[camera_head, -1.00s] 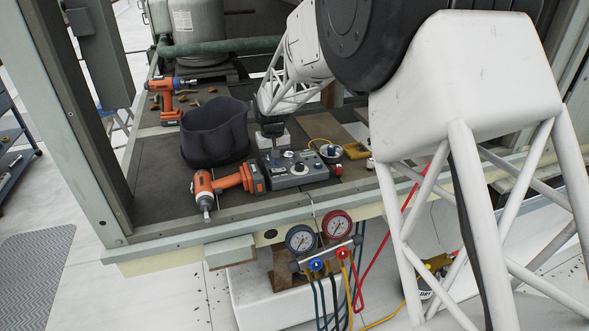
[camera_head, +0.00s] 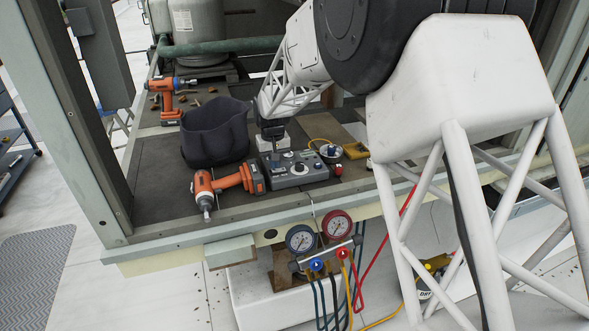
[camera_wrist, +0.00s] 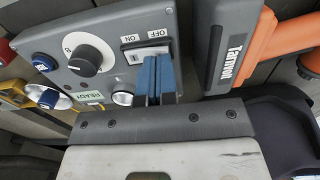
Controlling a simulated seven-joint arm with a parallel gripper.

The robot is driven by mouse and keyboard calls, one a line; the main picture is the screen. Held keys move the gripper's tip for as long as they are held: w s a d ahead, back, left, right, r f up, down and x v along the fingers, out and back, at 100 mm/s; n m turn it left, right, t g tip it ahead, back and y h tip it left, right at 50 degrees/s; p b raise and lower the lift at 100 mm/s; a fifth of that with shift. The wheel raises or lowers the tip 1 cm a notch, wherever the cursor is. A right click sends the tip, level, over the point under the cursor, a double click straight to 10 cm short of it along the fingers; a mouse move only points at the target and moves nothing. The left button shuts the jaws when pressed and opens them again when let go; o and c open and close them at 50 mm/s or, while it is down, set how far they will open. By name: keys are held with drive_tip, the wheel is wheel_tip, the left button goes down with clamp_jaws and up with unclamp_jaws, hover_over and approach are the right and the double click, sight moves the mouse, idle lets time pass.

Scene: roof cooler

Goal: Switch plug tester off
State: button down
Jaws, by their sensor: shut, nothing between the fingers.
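In the head view my gripper (camera_head: 275,157) reaches down at the tester's left rear.
An orange drill (camera_head: 228,182) lies just left of the tester, with a dark fabric bag (camera_head: 215,135) behind it. Another orange drill (camera_head: 170,95) stands farther back. Gauges (camera_head: 318,235) hang below the front ledge. A yellow-and-blue part (camera_head: 331,151) sits right of the tester.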

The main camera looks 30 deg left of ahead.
drive_tip(key=shift+f, duration=0.55)
idle(0.5)
drive_tip(key=shift+r, duration=3.5)
